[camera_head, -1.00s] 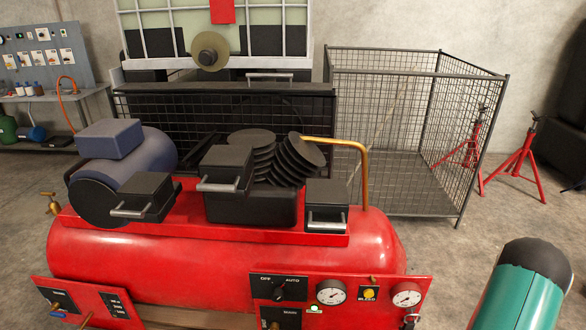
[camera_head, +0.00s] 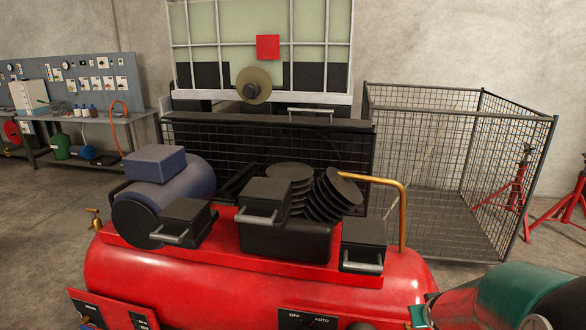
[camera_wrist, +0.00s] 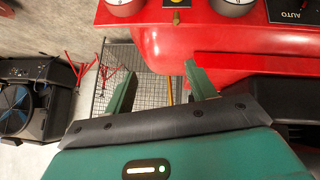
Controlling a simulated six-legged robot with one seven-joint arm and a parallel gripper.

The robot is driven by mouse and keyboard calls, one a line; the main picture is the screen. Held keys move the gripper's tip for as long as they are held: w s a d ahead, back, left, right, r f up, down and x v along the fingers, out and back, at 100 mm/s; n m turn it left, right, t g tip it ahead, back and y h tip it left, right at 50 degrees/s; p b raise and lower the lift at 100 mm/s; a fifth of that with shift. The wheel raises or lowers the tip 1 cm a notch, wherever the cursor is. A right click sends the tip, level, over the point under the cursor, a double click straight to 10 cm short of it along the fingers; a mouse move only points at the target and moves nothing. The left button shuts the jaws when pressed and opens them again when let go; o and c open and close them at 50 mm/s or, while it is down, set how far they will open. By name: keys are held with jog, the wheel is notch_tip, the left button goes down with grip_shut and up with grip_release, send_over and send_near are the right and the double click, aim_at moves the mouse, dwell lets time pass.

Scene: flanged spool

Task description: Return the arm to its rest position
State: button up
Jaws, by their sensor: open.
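My gripper (camera_wrist: 160,71) shows in the wrist view with its two green fingers spread apart and nothing between them. The red compressor (camera_wrist: 230,45) lies beyond the fingers in that view, upside down, with its gauges at the top edge. In the head view, part of my green and dark arm (camera_head: 510,297) reaches in from the lower right corner, in front of the right end of the red compressor (camera_head: 240,275). I cannot make out the fingers clearly in the head view.
An empty wire cage (camera_head: 440,150) stands behind the compressor on the right, with red stands (camera_head: 560,205) beside it. A tan round disc (camera_head: 253,86) is on the front of a caged tank (camera_head: 310,50). A workbench (camera_head: 80,120) stands at the far left.

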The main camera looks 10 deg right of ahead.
jog(key=s+a+r+g+y, duration=0.1)
jog(key=s+a+r+y, duration=0.1)
jog(key=s+a+r, duration=0.5)
jog(key=s+a+r+n+y, duration=0.1)
jog(key=s+a+r, duration=0.7)
jog(key=a, duration=0.7)
jog(key=shift+s+a+n+g+y, duration=0.15)
jog(key=shift+s+n+g+y, duration=0.2)
jog(key=shift+s, duration=0.25)
jog(key=shift+r, duration=0.1)
